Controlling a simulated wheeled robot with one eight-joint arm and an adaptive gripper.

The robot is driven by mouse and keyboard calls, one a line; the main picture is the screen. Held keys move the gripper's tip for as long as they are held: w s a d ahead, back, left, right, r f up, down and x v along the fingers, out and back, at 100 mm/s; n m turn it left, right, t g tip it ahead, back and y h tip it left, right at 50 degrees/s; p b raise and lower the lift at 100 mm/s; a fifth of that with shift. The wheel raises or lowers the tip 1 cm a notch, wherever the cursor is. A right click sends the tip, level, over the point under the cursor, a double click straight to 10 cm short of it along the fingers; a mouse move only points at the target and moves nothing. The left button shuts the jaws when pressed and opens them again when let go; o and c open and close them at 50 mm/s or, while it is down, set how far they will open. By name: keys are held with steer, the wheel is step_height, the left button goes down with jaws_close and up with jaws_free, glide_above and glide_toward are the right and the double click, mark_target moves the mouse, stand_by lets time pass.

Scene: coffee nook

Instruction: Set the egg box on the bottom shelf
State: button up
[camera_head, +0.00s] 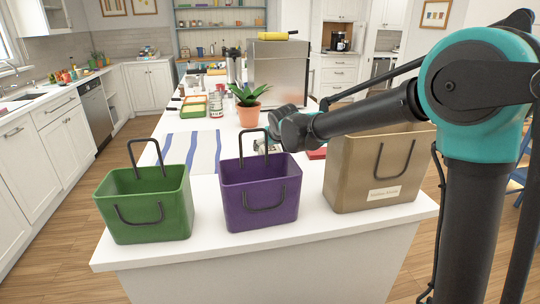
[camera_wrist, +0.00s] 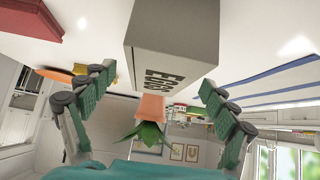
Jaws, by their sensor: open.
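The egg box is a grey carton marked "EGGS" (camera_wrist: 172,35), seen at top centre of the upside-down wrist view. It lies on the white counter ahead of my gripper (camera_wrist: 158,80). My gripper's two fingers are spread wide, one to each side of the box's near end; I see no clear contact. In the head view my wrist and the purple basket hide most of the box and the fingers. A wall unit with teal shelves (camera_head: 220,26) stands at the far back, holding jars and cups. Its lowest part is partly hidden behind things on the counter.
A green basket (camera_head: 146,206), a purple basket (camera_head: 262,195) and a tan bag (camera_head: 375,175) line the counter's front edge. A potted plant (camera_head: 247,97) and a red object (camera_head: 317,153) are close to my gripper. A striped cloth (camera_head: 190,150) lies left.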

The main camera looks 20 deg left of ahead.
mark_target(271, 147)
steer(key=shift+x, duration=1.95)
steer(key=c, duration=1.7)
steer(key=shift+o, duration=0.2)
steer(key=shift+r, duration=0.1)
steer(key=shift+r, duration=0.1)
step_height(271, 147, up, 20)
